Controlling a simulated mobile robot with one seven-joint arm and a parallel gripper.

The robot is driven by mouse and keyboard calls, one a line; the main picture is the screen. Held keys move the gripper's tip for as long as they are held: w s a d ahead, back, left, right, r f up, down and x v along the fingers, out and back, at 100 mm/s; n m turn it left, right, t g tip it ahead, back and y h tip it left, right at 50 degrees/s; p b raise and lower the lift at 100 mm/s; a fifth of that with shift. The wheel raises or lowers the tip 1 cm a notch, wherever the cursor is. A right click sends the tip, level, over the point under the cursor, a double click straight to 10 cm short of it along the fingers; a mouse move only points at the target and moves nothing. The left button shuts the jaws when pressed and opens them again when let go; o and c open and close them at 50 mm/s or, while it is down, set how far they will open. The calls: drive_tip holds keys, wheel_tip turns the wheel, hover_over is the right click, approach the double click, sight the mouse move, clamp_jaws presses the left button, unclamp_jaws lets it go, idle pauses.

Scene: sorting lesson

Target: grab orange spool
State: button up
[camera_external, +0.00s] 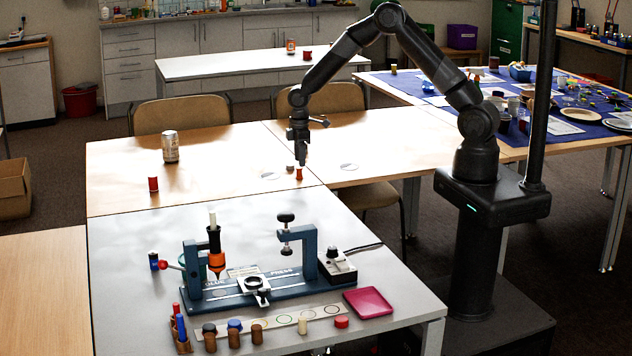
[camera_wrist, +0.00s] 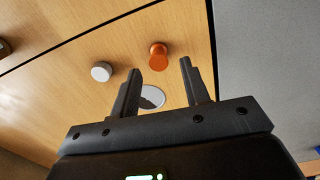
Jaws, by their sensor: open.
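A small orange spool (camera_external: 299,174) stands on the wooden table near the seam with the grey table. It also shows in the wrist view (camera_wrist: 158,55), just beyond the fingertips and between their lines. My gripper (camera_external: 301,160) points down close above the spool in the external view. In the wrist view my gripper (camera_wrist: 160,67) has its two fingers apart with nothing between the tips. Whether a finger touches the spool cannot be told.
A white-topped cylinder (camera_wrist: 101,71) stands left of the spool, and a pale disc mark (camera_wrist: 152,97) lies on the wood. A red spool (camera_external: 153,184) and a can (camera_external: 170,146) stand farther left. A blue press (camera_external: 250,287) occupies the grey table (camera_external: 130,235).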

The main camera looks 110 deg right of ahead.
sight(299, 168)
wheel_tip(299, 168, down, 5)
drive_tip(key=shift+w+d+r, duration=0.1)
drive_tip(key=shift+w+d, duration=0.05)
drive_tip(key=c, duration=0.9)
